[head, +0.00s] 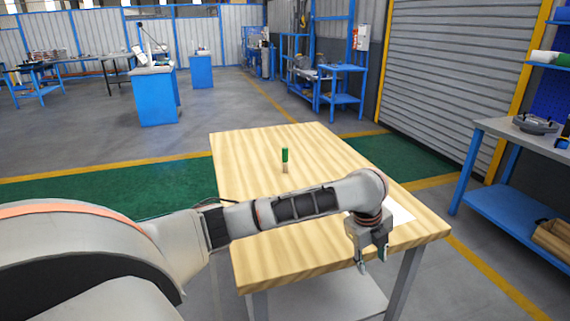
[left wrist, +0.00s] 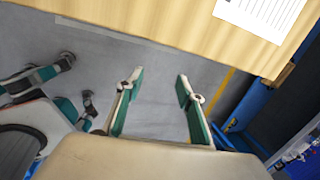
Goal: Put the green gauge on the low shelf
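The green gauge (head: 285,157) is a small upright cylinder, green on top with a tan lower part, standing on the wooden table (head: 240,160) in the head view. My left gripper (head: 370,264) hangs over the table's near right edge, pointing down, well apart from the gauge. In the left wrist view the left gripper (left wrist: 160,82) is open with nothing between its fingers. My right gripper (left wrist: 80,78) shows at the left of that view, its fingers apart and empty.
A white sheet (head: 400,211) lies on the table's right side. At the right, a blue-framed bench (head: 495,128) carries a grey flanged part (head: 535,124); its blue lower shelf (head: 505,208) holds a wooden box (head: 553,237). The table around the gauge is clear.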

